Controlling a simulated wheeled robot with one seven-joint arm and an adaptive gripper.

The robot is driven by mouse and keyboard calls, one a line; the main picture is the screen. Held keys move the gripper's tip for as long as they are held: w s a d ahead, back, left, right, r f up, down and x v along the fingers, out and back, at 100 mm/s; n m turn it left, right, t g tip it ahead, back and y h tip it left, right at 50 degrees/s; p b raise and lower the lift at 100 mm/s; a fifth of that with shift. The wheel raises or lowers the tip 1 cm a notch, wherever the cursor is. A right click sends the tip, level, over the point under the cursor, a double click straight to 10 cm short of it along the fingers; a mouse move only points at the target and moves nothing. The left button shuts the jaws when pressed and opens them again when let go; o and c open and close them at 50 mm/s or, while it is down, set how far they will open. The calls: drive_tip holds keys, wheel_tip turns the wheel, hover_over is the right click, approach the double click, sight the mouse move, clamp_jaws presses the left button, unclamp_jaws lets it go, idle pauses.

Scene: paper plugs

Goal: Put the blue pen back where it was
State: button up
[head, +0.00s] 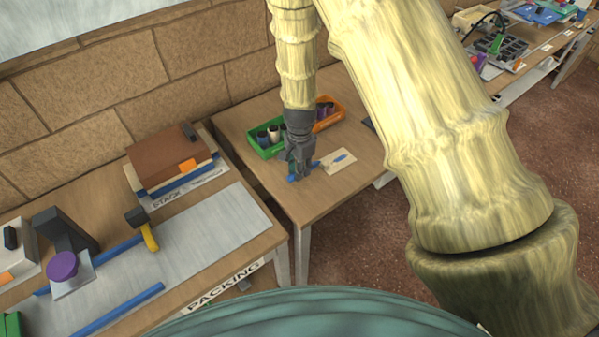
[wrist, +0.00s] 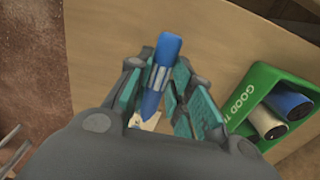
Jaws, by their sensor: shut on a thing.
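The blue pen (wrist: 166,52) is held between the fingers of my gripper (wrist: 158,95) in the wrist view. It has pale stripes, and its lower end points toward a small white patch that the fingers partly hide. In the head view the pen (head: 313,165) shows as a blue strip at my gripper (head: 298,168), low over the small table. A pale card (head: 333,167) with a blue pen-shaped mark lies on the table just right of my gripper. The pen is apart from the mark in that view. I cannot tell whether the pen touches the table.
A green bin (head: 257,149) with cylinders stands behind my gripper; it also shows in the wrist view (wrist: 265,82). An orange bin (head: 331,119) stands beside it. The packing bench (head: 225,215) at left holds stacked books (head: 166,158) and a hammer (head: 146,231). The small table's front is bare.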

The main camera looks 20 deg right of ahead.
drive_tip(key=shift+f+p, duration=0.55)
drive_tip(key=shift+f, duration=0.9)
drive_tip(key=shift+f, duration=0.1)
drive_tip(key=o, duration=0.8)
drive_tip(key=shift+r+b, duration=1.85)
drive_tip(key=shift+r, duration=4.3)
